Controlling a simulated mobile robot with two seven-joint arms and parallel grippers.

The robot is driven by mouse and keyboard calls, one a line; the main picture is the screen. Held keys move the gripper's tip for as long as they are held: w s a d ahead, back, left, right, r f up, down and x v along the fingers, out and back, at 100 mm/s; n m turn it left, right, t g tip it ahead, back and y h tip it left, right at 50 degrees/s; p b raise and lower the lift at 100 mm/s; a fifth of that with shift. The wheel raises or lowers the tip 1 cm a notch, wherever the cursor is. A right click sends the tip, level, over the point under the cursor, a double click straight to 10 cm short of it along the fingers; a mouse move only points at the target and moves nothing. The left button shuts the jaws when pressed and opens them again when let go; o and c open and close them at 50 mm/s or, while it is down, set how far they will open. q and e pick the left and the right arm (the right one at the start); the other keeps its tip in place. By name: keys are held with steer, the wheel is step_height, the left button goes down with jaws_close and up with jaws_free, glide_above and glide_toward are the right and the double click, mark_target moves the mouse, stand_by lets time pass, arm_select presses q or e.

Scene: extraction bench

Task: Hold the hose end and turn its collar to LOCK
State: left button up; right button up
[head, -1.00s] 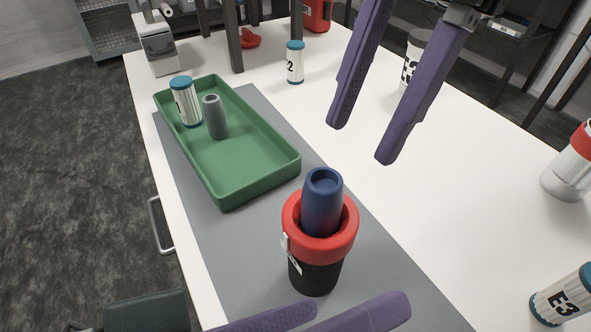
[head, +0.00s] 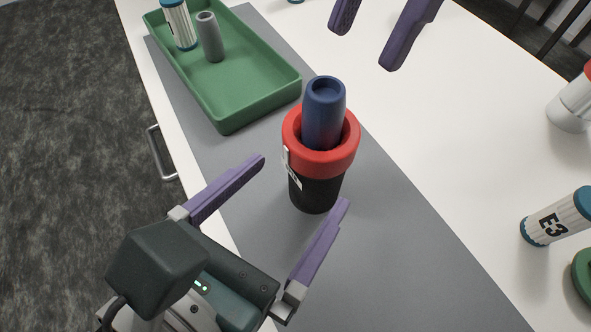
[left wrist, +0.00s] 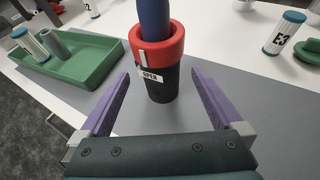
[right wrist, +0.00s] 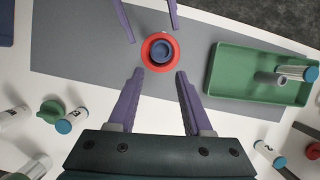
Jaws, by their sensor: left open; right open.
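The hose end stands upright on the grey mat: a black lower body (head: 316,192), a red collar (head: 322,163) around its top, and a blue hose (head: 323,112) rising from it. In the left wrist view, a white label on the black body (left wrist: 160,88) seems to read OPEN, with a white mark on the red collar (left wrist: 157,43) above it. My left gripper (head: 303,181) is open, low on the near side, its fingers apart to either side of the black body, not closed on it. My right gripper (head: 364,48) is open and empty, above and beyond the hose.
A green tray (head: 262,98) at the left holds a grey cylinder (head: 209,38) and a white, blue-capped cartridge (head: 179,24). The grey mat (head: 430,255) around the hose end is clear.

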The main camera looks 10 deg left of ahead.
arm_select(q)
steer(key=x, duration=0.9)
steer(key=shift+w+d, duration=0.1)
steer(key=shift+w, duration=0.2)
steer(key=c, duration=1.5)
